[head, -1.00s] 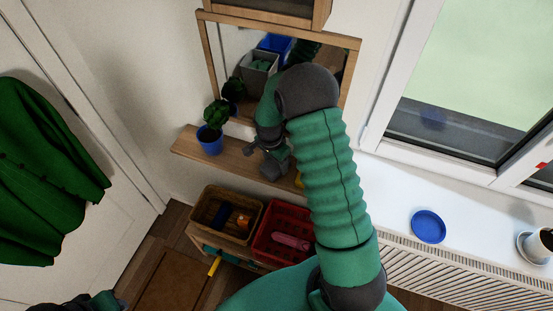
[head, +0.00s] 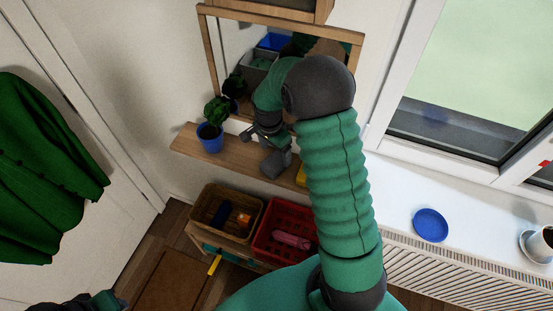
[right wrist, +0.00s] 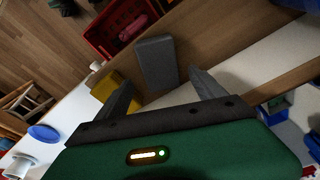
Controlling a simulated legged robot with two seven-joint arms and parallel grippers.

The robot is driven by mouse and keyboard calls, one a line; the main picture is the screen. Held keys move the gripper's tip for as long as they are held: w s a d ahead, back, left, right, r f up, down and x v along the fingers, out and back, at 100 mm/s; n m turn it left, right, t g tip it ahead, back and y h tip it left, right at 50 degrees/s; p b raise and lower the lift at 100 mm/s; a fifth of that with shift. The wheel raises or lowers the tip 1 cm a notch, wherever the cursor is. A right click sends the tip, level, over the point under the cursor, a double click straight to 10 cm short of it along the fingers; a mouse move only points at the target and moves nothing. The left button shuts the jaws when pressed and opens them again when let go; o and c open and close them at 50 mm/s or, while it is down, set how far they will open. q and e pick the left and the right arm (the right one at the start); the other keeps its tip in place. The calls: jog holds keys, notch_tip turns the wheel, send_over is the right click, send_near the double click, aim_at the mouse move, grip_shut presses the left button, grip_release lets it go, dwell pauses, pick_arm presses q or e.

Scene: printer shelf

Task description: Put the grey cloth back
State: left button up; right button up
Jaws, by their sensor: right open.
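The grey cloth (head: 275,163) looks like a compact grey block on the wooden wall shelf (head: 238,158). In the right wrist view the grey cloth (right wrist: 155,62) lies just beyond and between my fingertips; whether they touch it I cannot tell. My right gripper (head: 263,132) is over the shelf, below the mirror, partly hidden by its own arm. In the right wrist view my right gripper (right wrist: 159,82) has its two fingers spread, with nothing held between them. My left gripper does not show clearly.
A potted plant (head: 210,137) stands left on the shelf; a yellow thing (right wrist: 113,88) lies beside the cloth. Below are a brown basket (head: 211,196) and a red crate (head: 268,238). A mirror (head: 228,45) hangs behind. The windowsill holds a blue plate (head: 430,225) and a cup (head: 546,238).

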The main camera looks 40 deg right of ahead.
aim_at(275, 162)
notch_tip(275, 162, up, 6)
jog(key=f, duration=0.1)
pick_arm(q)
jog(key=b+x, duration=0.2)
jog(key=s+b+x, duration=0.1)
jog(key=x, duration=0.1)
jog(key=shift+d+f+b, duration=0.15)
jog(key=shift+b, duration=0.25)
pick_arm(e)
jog(key=s+a+f+n+t, duration=0.1)
jog(key=s+a+f+n, duration=0.1)
jog(key=s+a+n, duration=0.3)
jog(key=s+a+f+n+t+y, duration=0.1)
jog(key=s+a+n, duration=0.5)
jog(key=a+n, duration=0.6)
jog(key=shift+s+a+f+y, duration=0.3)
jog(key=shift+a+f, duration=0.25)
jog(key=shift+a, duration=0.25)
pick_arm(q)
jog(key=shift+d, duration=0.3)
pick_arm(e)
jog(key=shift+d, duration=0.3)
